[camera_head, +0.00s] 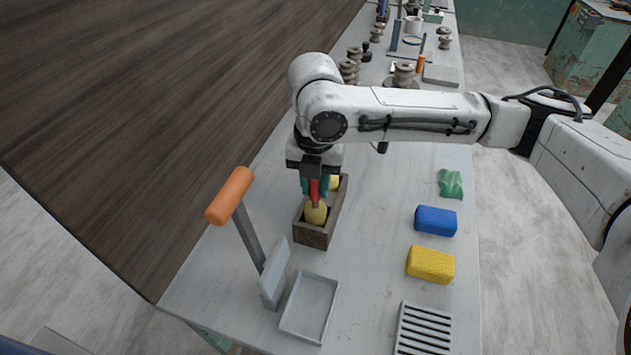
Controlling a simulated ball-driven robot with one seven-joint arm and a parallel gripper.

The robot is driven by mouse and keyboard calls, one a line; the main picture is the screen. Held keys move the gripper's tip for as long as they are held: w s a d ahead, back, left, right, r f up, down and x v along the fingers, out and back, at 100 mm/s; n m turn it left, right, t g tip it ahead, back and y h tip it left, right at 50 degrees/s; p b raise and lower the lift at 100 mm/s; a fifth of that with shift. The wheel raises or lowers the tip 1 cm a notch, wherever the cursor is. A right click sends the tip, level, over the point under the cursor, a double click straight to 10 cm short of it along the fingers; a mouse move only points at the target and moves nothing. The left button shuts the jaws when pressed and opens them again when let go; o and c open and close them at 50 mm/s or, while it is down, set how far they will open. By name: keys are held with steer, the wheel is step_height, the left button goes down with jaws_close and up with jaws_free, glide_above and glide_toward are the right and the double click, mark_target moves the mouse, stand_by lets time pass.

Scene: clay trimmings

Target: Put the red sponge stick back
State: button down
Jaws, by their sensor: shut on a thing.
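My gripper (314,186) points down above a small wooden box (314,236). It is shut on the red sponge stick (314,189), whose red handle shows between the fingers. A yellow sponge head (316,213) shows just below the red handle, at or inside the near end of the box. Another yellow piece (334,182) shows in the far part of the box, partly hidden by my gripper. I cannot tell whether the held stick touches the box floor.
An orange-handled tool (231,196) stands left of the box, near a shallow grey tray (309,307). A blue sponge (435,220), a yellow sponge (430,264), a green cloth-like piece (451,184) and a slotted rack (423,330) lie to the right. Bare table lies between.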

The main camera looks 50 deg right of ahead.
steer(key=shift+f, duration=0.15)
steer(key=c, duration=0.9)
jaws_free()
step_height(320, 180, up, 12)
steer(key=shift+r, duration=0.2)
